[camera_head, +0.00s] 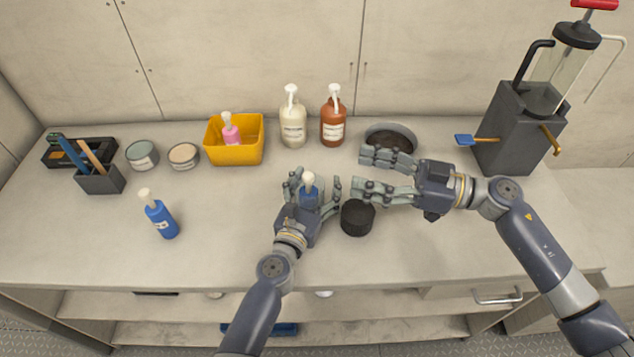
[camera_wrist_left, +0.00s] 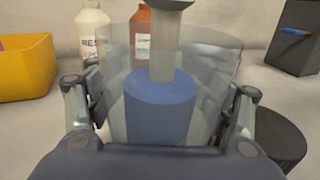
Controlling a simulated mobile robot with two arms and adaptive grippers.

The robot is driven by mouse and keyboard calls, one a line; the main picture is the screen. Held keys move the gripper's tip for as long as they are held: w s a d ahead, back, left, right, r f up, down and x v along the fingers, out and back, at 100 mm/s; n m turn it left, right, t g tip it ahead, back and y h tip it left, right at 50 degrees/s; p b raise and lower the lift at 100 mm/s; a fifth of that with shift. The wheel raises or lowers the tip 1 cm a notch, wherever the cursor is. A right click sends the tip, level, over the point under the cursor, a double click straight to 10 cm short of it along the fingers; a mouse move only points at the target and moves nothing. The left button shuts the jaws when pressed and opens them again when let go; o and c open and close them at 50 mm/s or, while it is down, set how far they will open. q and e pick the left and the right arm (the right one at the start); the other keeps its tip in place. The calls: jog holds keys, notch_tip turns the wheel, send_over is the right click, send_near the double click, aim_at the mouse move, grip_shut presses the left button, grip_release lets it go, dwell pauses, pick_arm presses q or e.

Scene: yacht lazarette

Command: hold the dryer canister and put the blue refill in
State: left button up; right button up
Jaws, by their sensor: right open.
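The clear dryer canister (camera_wrist_left: 220,65) stands between the fingers of my left gripper (camera_head: 314,184), which looks shut on it from both sides. The blue refill (camera_wrist_left: 160,105) is inside the canister walls, low down, with a pale stem and a knob rising above it. In the head view the refill (camera_head: 309,200) shows as blue under a whitish top. Whether it touches the canister's bottom is hidden. My right gripper (camera_head: 361,171) is open and empty to the right, its fingers pointing left, above and behind a black round cap (camera_head: 357,218).
A dark-filled grey dish (camera_head: 411,133) lies behind the right gripper. A cream bottle (camera_head: 293,125), brown bottle (camera_head: 332,124) and yellow bin (camera_head: 237,154) stand behind. A blue pump bottle (camera_head: 162,221) is at left, a dark dispenser (camera_head: 515,130) at right. The front counter is clear.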

pick_arm(q)
jog(key=shift+s, duration=0.1)
jog(key=v, duration=1.2)
